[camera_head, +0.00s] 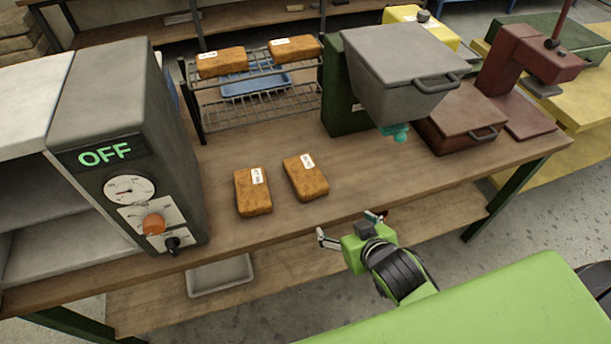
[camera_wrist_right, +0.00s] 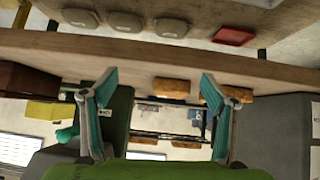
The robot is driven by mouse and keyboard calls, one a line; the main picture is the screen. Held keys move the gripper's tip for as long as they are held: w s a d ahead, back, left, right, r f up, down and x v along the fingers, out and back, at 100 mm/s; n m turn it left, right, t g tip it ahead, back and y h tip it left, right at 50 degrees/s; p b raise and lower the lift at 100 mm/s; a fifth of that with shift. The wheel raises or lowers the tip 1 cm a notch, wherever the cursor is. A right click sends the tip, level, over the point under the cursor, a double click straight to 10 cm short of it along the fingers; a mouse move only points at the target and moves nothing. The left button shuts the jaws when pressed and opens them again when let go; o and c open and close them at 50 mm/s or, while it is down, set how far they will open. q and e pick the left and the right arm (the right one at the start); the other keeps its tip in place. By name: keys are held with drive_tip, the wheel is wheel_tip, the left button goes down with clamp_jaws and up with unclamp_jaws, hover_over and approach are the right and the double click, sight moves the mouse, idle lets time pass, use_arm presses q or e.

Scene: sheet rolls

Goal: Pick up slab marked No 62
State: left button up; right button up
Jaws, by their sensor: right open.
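Two brown slabs with white labels lie flat on the wooden bench, the left one (camera_head: 253,194) and the right one (camera_head: 306,180). Two similar slabs, left (camera_head: 222,63) and right (camera_head: 295,48), rest on the wire rack. The label numbers are too small to read, so I cannot tell which is No 62. My right gripper (camera_head: 348,226) is open and empty at the bench's front edge, apart from the slabs. In the right wrist view, which is upside down, bench slabs (camera_wrist_right: 171,87) (camera_wrist_right: 237,93) show beyond the open fingers. My left gripper is not in view.
The bench (camera_head: 380,180) is clear around its slabs. A grey control box (camera_head: 130,145) reading OFF stands left. A grey hopper (camera_head: 400,75) and dark red press (camera_head: 465,117) stand right. The wire rack (camera_head: 265,103) is behind. A tray (camera_head: 220,277) sits below.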

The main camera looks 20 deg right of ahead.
drive_tip(key=w+r+t, duration=0.1)
drive_tip(key=w, duration=0.1)
drive_tip(key=w+a+r+t+y, duration=0.1)
drive_tip(key=w, duration=0.1)
drive_tip(key=w+a+r+t, duration=0.1)
drive_tip(key=w, duration=0.1)
drive_tip(key=shift+w+r+t+y, duration=0.3)
drive_tip(key=shift+w+r+t, duration=0.1)
approach(305, 172)
drive_tip(key=x, duration=0.4)
drive_tip(key=shift+d+f+p, duration=0.1)
drive_tip(key=shift+d+p, duration=0.25)
drive_tip(key=shift+a+p+x, duration=0.15)
drive_tip(key=shift+p+x, duration=0.1)
drive_tip(key=shift+x, duration=1.3)
drive_tip(key=shift+a+p+x, duration=0.2)
drive_tip(key=shift+p+x, duration=0.05)
drive_tip(key=shift+x, duration=1.3)
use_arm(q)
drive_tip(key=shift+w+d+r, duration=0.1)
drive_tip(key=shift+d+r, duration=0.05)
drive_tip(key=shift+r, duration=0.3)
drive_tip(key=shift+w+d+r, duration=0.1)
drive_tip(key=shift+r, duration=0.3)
use_arm(e)
drive_tip(key=shift+s, duration=0.1)
drive_tip(key=shift+c, duration=0.3)
drive_tip(key=c, duration=1.2)
drive_tip(key=shift+c, duration=1.3)
